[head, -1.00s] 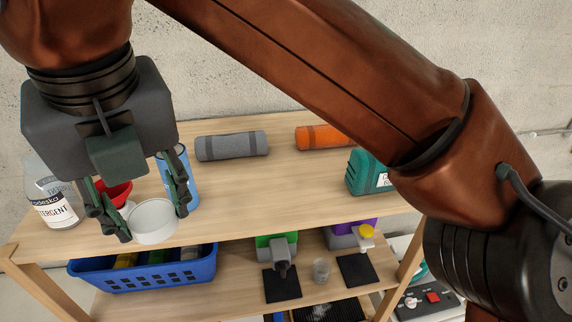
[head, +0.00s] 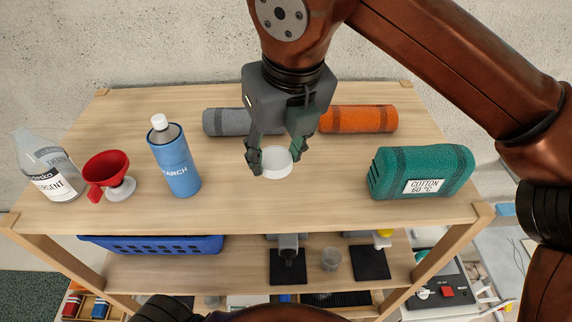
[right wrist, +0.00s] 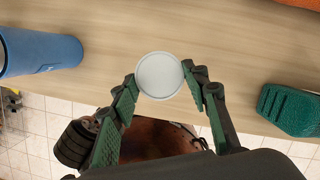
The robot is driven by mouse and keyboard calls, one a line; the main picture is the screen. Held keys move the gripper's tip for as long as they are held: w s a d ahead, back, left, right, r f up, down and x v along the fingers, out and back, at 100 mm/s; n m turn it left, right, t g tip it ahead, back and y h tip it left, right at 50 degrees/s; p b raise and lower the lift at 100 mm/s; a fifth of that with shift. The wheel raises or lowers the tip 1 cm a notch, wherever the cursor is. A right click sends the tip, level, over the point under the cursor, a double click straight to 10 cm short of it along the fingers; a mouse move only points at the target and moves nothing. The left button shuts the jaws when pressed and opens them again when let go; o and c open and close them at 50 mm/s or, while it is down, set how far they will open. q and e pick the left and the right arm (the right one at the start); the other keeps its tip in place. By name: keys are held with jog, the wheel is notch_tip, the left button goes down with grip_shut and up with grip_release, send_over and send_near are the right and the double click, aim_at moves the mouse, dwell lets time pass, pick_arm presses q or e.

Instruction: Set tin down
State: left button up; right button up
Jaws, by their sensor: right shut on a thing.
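The tin (head: 275,163) is a small round white-grey can. My right gripper (head: 270,160) is shut on it, one finger at each side, over the middle of the wooden top shelf (head: 310,208). In the right wrist view the tin (right wrist: 160,76) shows its round pale lid between the fingertips (right wrist: 160,80). I cannot tell whether its base touches the shelf. My left gripper is not in view.
On the shelf's left are a detergent bottle (head: 50,175), a red funnel (head: 105,170) and a blue starch bottle (head: 174,160). Grey (head: 225,122) and orange (head: 357,118) rolls lie behind; a teal towel roll (head: 420,172) lies right. Bare wood surrounds the tin in front.

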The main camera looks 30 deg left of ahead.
aim_at(283, 188)
jog(key=shift+d+f, duration=0.35)
jog(key=shift+f, duration=0.4)
jog(key=f, duration=0.2)
jog(key=w+f+p, duration=0.1)
jog(key=shift+w+d+f, duration=0.1)
jog(key=shift+f, duration=0.3)
jog(key=shift+s, duration=0.45)
jog(key=shift+f, duration=0.1)
jog(key=o, duration=0.9)
jog(key=shift+w, duration=0.2)
jog(key=shift+c, duration=0.2)
jog(key=shift+o, duration=0.8)
jog(key=shift+w, duration=0.1)
jog(key=shift+o, duration=1.3)
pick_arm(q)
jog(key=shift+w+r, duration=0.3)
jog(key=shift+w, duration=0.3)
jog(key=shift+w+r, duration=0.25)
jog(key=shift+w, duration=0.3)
pick_arm(e)
jog(key=shift+s, duration=0.2)
